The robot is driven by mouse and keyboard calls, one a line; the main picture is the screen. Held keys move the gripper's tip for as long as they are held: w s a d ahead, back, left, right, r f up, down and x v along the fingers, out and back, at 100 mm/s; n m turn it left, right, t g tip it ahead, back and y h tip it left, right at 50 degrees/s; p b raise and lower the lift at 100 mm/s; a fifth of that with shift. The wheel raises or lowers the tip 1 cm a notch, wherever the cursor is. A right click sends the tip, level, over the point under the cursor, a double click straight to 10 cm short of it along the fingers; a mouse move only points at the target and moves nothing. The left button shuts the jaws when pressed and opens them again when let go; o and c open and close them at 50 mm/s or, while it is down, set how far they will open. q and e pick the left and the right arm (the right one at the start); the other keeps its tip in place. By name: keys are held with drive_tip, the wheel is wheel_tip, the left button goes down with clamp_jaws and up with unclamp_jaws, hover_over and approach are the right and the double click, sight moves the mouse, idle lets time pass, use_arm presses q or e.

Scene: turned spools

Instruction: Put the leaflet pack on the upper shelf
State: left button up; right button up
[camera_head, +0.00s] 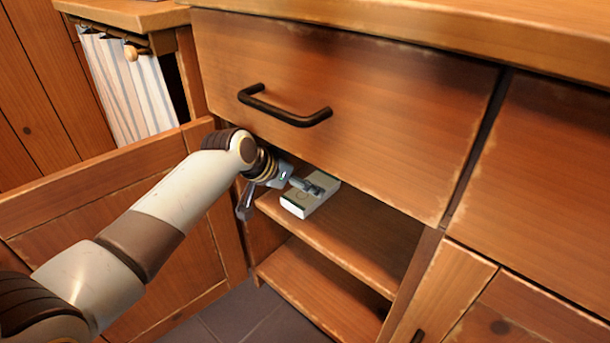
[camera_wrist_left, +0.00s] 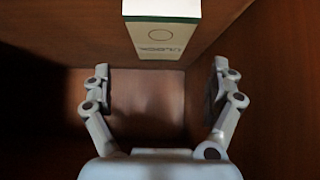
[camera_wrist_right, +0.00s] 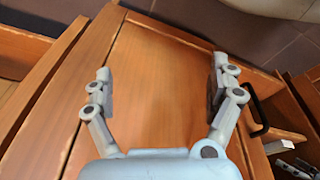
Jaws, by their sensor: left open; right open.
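The leaflet pack (camera_head: 312,196), a pale box with a dark green band, rests on the upper shelf (camera_head: 350,240) near its left front part in the head view. In the left wrist view the pack (camera_wrist_left: 160,35) shows at the top, past the fingertips, with a ring mark and lettering. My left gripper (camera_head: 278,193) is open at the cabinet opening, with one finger seen across the pack's top; whether it touches cannot be told. In its wrist view the left gripper (camera_wrist_left: 160,85) has nothing between its fingers. My right gripper (camera_wrist_right: 162,85) is open and empty before a wooden panel.
The cabinet door (camera_head: 150,200) stands open at the left. A drawer with a dark handle (camera_head: 285,107) overhangs the opening. The lower shelf (camera_head: 310,285) looks bare in the part seen. A striped cloth (camera_head: 125,85) hangs at the back left.

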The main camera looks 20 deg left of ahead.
use_arm(q)
drive_tip(key=shift+s+a+r, duration=0.1)
drive_tip(key=shift+s+r, duration=0.2)
drive_tip(key=s+a+f+n+g+y, duration=0.1)
drive_tip(key=s+f+g, duration=0.15)
drive_tip(key=s, duration=0.75)
drive_tip(key=s+a+f+g+y, duration=0.1)
drive_tip(key=s+f, duration=0.2)
drive_tip(key=s, duration=0.7)
drive_tip(key=s+a+r+n+g, duration=0.1)
drive_tip(key=s, duration=0.8)
drive_tip(key=s+a+r+n+g+y, duration=0.1)
drive_tip(key=s+g, duration=0.1)
drive_tip(key=s, duration=0.8)
drive_tip(key=shift+a+r, duration=0.15)
drive_tip(key=shift+a, duration=0.1)
